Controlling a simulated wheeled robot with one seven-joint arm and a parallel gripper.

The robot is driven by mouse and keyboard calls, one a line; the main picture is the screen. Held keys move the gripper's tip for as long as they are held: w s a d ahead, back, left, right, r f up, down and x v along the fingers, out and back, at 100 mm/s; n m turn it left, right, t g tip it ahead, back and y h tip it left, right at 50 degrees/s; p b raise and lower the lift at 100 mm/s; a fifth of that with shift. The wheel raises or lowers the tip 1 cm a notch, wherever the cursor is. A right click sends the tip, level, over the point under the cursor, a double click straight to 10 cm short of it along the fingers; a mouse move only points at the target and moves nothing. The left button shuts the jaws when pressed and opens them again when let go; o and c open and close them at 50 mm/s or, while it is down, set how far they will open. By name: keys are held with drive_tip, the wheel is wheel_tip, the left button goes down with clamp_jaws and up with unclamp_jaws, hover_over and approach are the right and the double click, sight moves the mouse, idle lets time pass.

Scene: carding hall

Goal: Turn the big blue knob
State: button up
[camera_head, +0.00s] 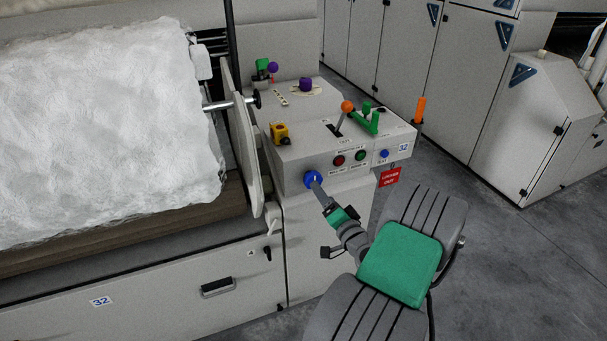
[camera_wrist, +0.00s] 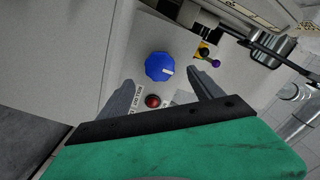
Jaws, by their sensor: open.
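The big blue knob (camera_head: 309,180) is on the front face of the grey control box, at its lower left corner. In the wrist view the knob (camera_wrist: 157,65) is round with a ridged edge, and a white mark on it points right. My gripper (camera_head: 317,184) is at the knob in the head view and covers part of it. In the wrist view my gripper (camera_wrist: 161,80) is open, with one finger on each side below the knob. The knob lies just beyond the fingertips, and I cannot tell whether they touch it.
A red button (camera_wrist: 152,101) sits near the knob, with a green button (camera_head: 361,155) and a small blue button (camera_head: 384,153) further right. An orange-balled lever (camera_head: 347,106), a green handle (camera_head: 366,122) and a yellow switch (camera_head: 280,133) stand on the box. A white fibre roll (camera_head: 105,125) fills the left.

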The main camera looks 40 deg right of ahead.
sight(310, 176)
drive_tip(key=x, duration=0.8)
drive_tip(key=shift+p, duration=0.3)
drive_tip(key=shift+c, duration=0.2)
drive_tip(key=c, duration=1.3)
drive_tip(key=shift+f+n+b, duration=0.15)
drive_tip(key=shift+n+b, duration=0.15)
drive_tip(key=shift+b, duration=0.25)
